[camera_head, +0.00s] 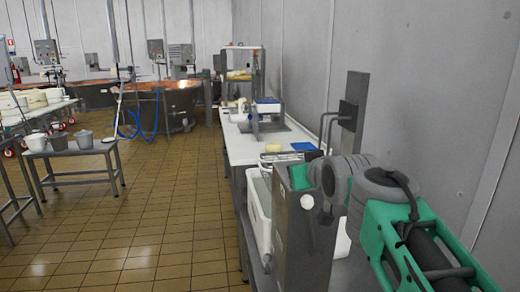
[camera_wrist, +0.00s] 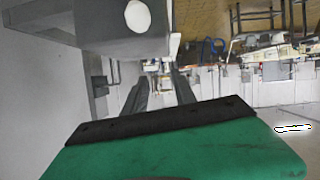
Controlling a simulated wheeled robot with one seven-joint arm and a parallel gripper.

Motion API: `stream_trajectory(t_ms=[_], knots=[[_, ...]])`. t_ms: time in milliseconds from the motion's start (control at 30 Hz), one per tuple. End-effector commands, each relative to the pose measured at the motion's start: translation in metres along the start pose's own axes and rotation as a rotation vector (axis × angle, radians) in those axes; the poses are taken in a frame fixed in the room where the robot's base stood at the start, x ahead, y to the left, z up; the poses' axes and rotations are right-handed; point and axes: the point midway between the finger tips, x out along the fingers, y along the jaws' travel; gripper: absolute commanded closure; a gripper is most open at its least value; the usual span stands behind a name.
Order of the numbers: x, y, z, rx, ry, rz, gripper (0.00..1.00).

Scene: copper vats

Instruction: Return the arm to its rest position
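My arm is at the right of the head view, with green and grey links close to the camera, raised beside a metal cabinet. In the wrist view, my gripper (camera_wrist: 160,84) shows two dark fingers beyond the green wrist housing. The fingers stand apart and I see nothing held between them. The wrist view appears upside down, with the floor at the top. The fingertips cannot be made out in the head view, where the arm and cabinet cover that area.
The metal cabinet (camera_head: 298,238) stands right beside the arm, close to the grey wall (camera_head: 420,90). A long white worktable (camera_head: 243,150) runs behind it, carrying equipment. A small table with buckets (camera_head: 70,152) is at left. Copper vats (camera_head: 180,100) stand far back. The tiled floor (camera_head: 155,215) between is clear.

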Motion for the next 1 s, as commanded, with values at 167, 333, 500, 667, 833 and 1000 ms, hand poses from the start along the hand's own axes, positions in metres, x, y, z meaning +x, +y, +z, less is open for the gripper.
stream_trajectory(t_ms=[167, 333, 500, 667, 833, 1000], knots=[[-0.027, 0.001, 0.06, 0.057, -0.237, 0.002, 0.67], [-0.081, -0.004, 0.15, 0.134, -0.556, 0.012, 0.67], [-0.146, -0.015, 0.231, 0.202, -0.84, 0.028, 0.67], [-0.163, -0.017, 0.257, 0.221, -0.914, 0.034, 0.67], [-0.162, -0.017, 0.258, 0.22, -0.912, 0.034, 0.67], [-0.162, -0.017, 0.258, 0.22, -0.911, 0.034, 0.67]])
